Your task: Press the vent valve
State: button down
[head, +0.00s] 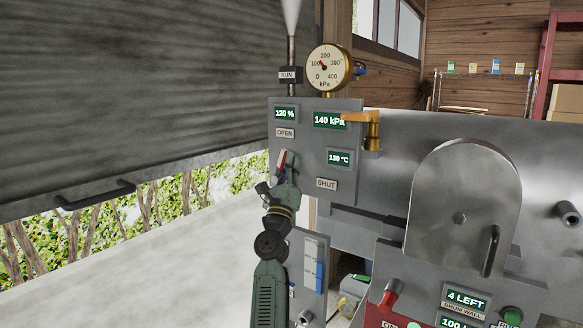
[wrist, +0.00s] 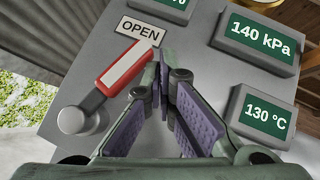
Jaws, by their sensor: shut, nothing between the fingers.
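A red lever with a white stripe (wrist: 128,66), which looks like the vent valve handle, is on the grey control panel (head: 347,185). It slants up from a round grey pivot (wrist: 72,120) toward the OPEN label (wrist: 139,31). In the head view the lever (head: 282,158) is partly hidden behind my gripper (head: 286,176). My gripper, also in the wrist view (wrist: 162,63), is shut with its tips together and empty. Its tips are at the right side of the lever's upper end; I cannot tell whether they touch. White vapour (head: 291,15) rises from the pipe above the panel.
Displays read 120 %, 140 kPa (head: 329,121) and 130 °C (head: 340,158). A SHUT label (head: 327,184) is lower on the panel. A pressure gauge (head: 328,67) and a brass tap (head: 372,130) stick out nearby. A metal drum door (head: 460,215) is to the right.

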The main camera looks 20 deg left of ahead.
jog(key=shift+w+a+r, duration=0.15)
jog(key=shift+a+r, duration=0.3)
dwell(2.1)
jog(key=v, duration=1.2)
jog(key=shift+d+y, duration=0.1)
jog(key=shift+y, duration=0.2)
